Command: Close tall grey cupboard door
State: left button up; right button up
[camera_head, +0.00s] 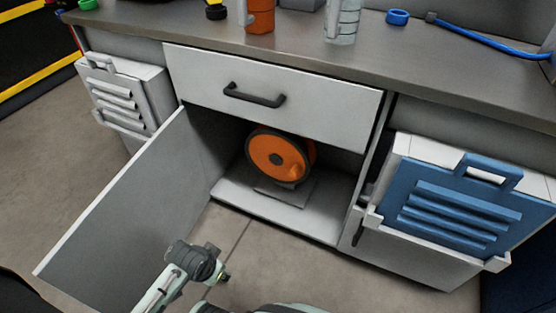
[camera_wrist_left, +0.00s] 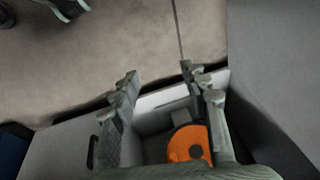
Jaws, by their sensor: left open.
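The grey cupboard door (camera_head: 125,205) stands wide open at the left of the cupboard in the head view, with its inner face showing. The open compartment (camera_head: 228,192) holds an orange reel (camera_head: 275,157). My left gripper (camera_head: 208,266) is low in front of the opening, to the right of the door and apart from it. In the left wrist view its two fingers (camera_wrist_left: 160,82) are spread with nothing between them. There the reel (camera_wrist_left: 188,144) shows beyond the fingers, and the door (camera_wrist_left: 275,70) fills the right side.
A shut drawer (camera_head: 270,92) with a black handle is above the opening. A blue louvred box (camera_head: 455,212) is at the right and a white one (camera_head: 118,100) at the left. The worktop (camera_head: 300,62) carries several items. Bare floor (camera_head: 225,232) lies in front.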

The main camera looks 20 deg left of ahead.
aim_at(116, 251)
jog(key=j+z, duration=0.1)
jog(key=z, duration=0.3)
jog(key=k+z, duration=0.1)
jog(key=z, duration=0.65)
jog(key=k+z, duration=0.15)
jog(key=z, duration=0.25)
jog(key=k+z, duration=0.35)
jog(key=k, duration=0.15)
jog(key=k+l+z, duration=0.1)
jog(key=k+z, duration=0.25)
jog(key=k, duration=0.15)
jog(key=k+j+z, duration=0.1)
jog(key=k+z, duration=0.2)
jog(key=k, duration=0.2)
jog(key=k+z, duration=0.25)
jog(key=k, duration=0.3)
jog(key=k+u, duration=0.5)
jog(key=k+j+u, duration=0.1)
jog(key=k+u, duration=0.15)
jog(key=u, duration=1.4)
